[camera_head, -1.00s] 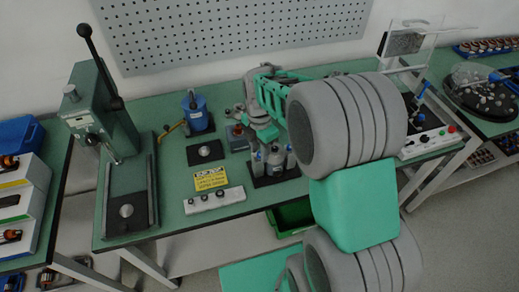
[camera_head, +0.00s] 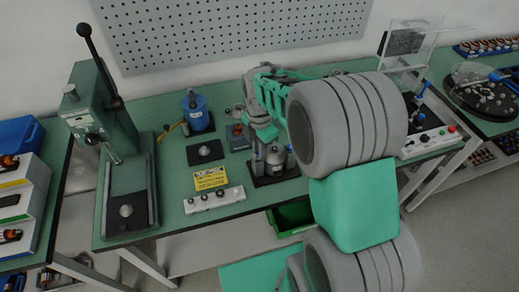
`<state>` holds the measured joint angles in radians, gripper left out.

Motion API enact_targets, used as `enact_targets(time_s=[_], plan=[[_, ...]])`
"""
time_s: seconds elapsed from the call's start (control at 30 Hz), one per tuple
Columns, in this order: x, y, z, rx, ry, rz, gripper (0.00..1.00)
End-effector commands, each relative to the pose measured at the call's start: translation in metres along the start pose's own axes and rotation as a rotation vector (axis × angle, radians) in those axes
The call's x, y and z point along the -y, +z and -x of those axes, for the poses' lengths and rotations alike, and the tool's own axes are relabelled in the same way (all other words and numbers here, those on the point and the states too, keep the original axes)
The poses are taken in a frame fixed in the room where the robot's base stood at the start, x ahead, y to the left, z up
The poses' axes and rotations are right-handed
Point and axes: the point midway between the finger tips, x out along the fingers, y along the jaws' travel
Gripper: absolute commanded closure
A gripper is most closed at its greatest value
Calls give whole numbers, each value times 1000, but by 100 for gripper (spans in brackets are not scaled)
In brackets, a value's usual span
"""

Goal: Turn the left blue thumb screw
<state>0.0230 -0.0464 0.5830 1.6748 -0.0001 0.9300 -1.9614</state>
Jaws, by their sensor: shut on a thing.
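A dark fixture (camera_head: 273,178) with a grey cylinder (camera_head: 275,157) stands near the middle of the green bench. My gripper (camera_head: 257,158) points down at the left side of this fixture. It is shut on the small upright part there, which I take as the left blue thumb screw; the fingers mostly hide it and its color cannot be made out. The right side of the fixture is partly hidden behind my arm.
A blue container (camera_head: 196,112) and a dark square plate (camera_head: 205,152) stand left of the fixture. A green press (camera_head: 105,115) stands at the left. A clear-covered station (camera_head: 430,140) is at the right.

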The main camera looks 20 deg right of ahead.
Motion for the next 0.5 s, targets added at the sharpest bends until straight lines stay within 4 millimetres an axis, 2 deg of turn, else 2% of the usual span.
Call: enact_targets(time_s=[0.27,0.5], plan=[[0,0,0,0,1,-60,100],[0,0,-1,0,0,-215,100]])
